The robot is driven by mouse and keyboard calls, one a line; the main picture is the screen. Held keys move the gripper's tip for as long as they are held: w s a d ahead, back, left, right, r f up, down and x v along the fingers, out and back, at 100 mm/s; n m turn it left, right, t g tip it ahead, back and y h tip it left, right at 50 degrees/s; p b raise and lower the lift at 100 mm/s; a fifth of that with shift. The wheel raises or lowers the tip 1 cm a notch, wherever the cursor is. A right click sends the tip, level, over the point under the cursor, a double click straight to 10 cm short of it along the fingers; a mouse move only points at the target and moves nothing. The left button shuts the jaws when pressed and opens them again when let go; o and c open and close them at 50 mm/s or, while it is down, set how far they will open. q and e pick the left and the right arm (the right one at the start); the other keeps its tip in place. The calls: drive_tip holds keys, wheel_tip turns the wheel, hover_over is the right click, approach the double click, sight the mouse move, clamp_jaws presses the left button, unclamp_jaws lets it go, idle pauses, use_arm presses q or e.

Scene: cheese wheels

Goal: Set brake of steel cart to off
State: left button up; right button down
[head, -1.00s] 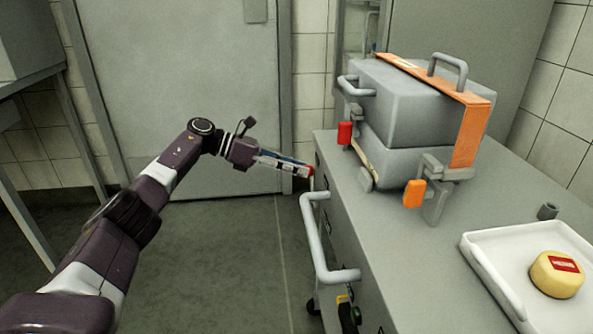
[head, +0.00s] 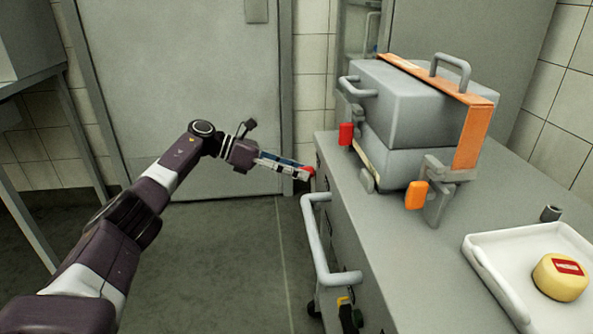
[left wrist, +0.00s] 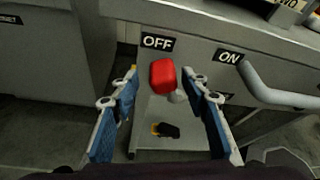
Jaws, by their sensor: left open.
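A red knob (left wrist: 163,75) on a grey stem sits just below the OFF label. My left gripper (left wrist: 160,88) is open, with one blue-padded finger on each side of the knob. I cannot tell whether either finger touches it. In the head view, my left gripper (head: 286,166) reaches the cart's far corner. My right gripper is not in view.
The bar handle (head: 318,245) juts out close to my left gripper. On the cart top stand a grey box (head: 420,105) with an orange strap and a white tray (head: 482,262) holding a cheese wheel (head: 560,278). The floor left of the cart is clear.

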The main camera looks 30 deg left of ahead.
use_arm(q)
drive_tip(key=v, duration=1.2)
drive_tip(key=shift+f, duration=0.15)
